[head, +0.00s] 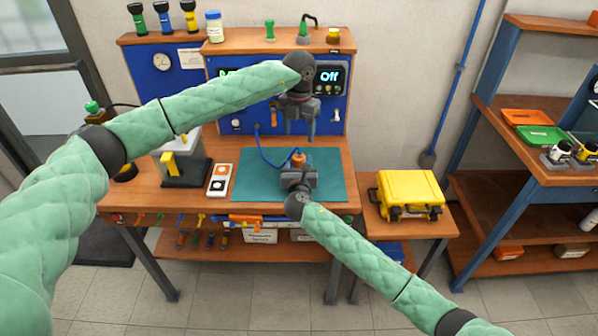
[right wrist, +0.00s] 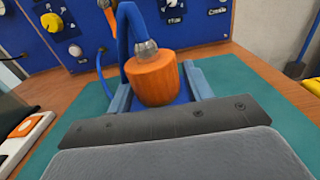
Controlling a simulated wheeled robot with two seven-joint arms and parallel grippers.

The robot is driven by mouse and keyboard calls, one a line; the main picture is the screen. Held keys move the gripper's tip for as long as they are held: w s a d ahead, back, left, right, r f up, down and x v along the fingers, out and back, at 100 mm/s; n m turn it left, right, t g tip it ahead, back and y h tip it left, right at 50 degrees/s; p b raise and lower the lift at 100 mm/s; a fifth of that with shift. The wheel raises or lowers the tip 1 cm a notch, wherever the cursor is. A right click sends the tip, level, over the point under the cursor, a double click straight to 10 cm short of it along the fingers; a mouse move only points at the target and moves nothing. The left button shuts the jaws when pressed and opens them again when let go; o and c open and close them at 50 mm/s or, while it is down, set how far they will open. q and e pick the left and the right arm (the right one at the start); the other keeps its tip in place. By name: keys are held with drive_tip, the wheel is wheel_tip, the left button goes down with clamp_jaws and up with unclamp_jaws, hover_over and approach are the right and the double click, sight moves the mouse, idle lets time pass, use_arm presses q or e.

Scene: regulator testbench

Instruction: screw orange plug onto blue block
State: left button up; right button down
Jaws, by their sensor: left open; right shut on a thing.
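The orange plug (head: 298,159) stands over the teal mat, just beyond my right gripper. In the right wrist view the plug (right wrist: 154,78) is upright, with a metal fitting and blue hose at its top. The blue block (right wrist: 186,99) shows below it, mostly hidden by the plug and the gripper. Whether the plug is threaded on cannot be told. My right gripper (head: 298,172) is shut on the blue block, with a finger on either side. My left gripper (head: 300,133) is open and empty, pointing down above the plug and apart from it.
The teal mat (head: 250,185) lies on the wooden bench. The blue hose (head: 268,154) runs from the bench's panel to the plug. A white switch box (head: 219,180) is left of the mat. A yellow case (head: 410,192) stands on a side table at the right.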

use_arm(q)
drive_tip(key=shift+r, duration=1.1)
use_arm(e)
drive_tip(key=c, duration=0.5)
unclamp_jaws()
drive_tip(key=shift+s, duration=0.35)
drive_tip(key=s+b, duration=0.1)
drive_tip(key=s, duration=0.6)
drive_tip(key=shift+b, duration=0.35)
use_arm(q)
drive_tip(key=shift+f, duration=0.85)
